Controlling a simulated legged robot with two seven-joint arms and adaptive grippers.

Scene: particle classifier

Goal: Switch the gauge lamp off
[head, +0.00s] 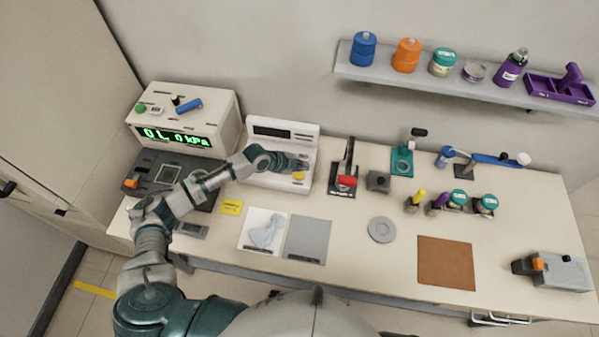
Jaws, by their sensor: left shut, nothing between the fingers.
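The gauge (203,112) is a cream box at the back left with a lit green display (175,137) reading about "0L 0 kPa". On its top are a green knob (140,108), a small black knob (176,99) and a blue lever-like piece (188,106); I cannot tell which works the lamp. My left gripper (301,164) is shut and empty at the front of a white instrument (283,130), just above its yellow button (298,176). I cannot tell whether it touches. My right gripper is not in view.
A dark panel (160,165) lies before the gauge, partly behind my left arm. A red-handled press (346,181) stands right of the white instrument. A wall shelf (420,83) holds several containers. A brown mat (446,262) lies at the front right. Bare table (345,230) shows mid-front.

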